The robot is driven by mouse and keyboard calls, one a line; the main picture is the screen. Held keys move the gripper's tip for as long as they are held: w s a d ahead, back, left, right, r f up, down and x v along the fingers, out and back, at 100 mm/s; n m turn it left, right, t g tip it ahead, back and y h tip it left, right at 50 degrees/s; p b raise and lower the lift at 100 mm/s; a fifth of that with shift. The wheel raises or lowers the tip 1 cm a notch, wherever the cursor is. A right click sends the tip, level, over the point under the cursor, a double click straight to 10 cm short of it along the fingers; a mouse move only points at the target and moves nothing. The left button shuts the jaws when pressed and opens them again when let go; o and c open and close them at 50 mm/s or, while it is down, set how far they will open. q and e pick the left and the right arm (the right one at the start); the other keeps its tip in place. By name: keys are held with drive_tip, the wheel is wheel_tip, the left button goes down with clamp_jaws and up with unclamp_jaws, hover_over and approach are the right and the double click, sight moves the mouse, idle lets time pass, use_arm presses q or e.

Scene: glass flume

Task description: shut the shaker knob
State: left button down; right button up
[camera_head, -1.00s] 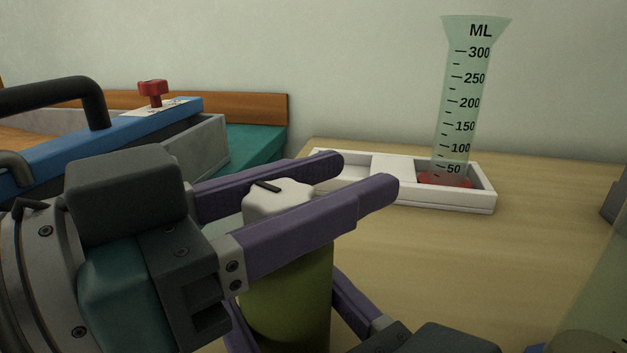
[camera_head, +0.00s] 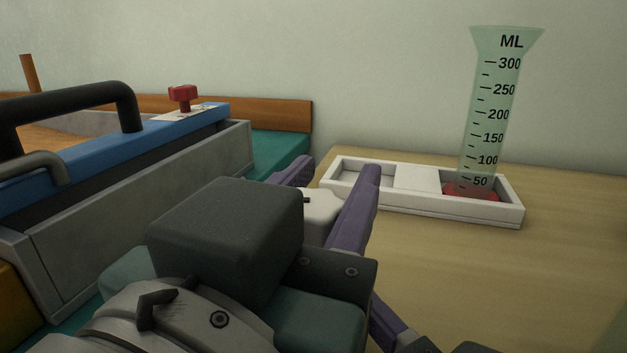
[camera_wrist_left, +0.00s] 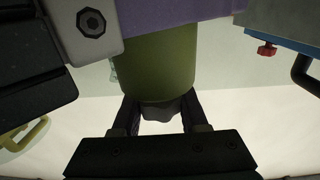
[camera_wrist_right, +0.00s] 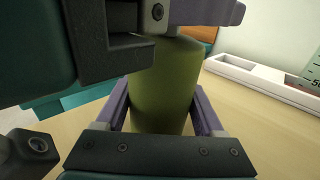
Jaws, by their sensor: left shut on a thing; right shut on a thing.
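The shaker is an upright green cylinder with a pale knob (camera_head: 322,212) on top, which has a small dark mark. In the head view, my left gripper (camera_head: 335,175) is shut on the knob, one purple finger on each side. My left gripper's block hides most of the shaker there. In the left wrist view, the green body (camera_wrist_left: 157,65) appears upside down, with the knob (camera_wrist_left: 158,110) between dark fingers. In the right wrist view, my right gripper (camera_wrist_right: 163,100) is shut around the green body (camera_wrist_right: 165,75), below the left gripper.
A white tray (camera_head: 415,180) stands behind, holding a measuring cylinder (camera_head: 487,120) on a red base. At left is a grey box with a blue lid (camera_head: 75,150), a black handle and a red knob (camera_head: 184,97). The wooden table (camera_head: 540,270) at right is clear.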

use_arm(q)
drive_tip(key=shift+r, duration=0.1)
idle(0.3)
drive_tip(key=shift+c, duration=2.2)
unclamp_jaws()
drive_tip(key=shift+s+a, duration=0.2)
drive_tip(key=shift+s, duration=0.3)
drive_tip(key=v, duration=1.1)
drive_tip(key=shift+w, duration=0.1)
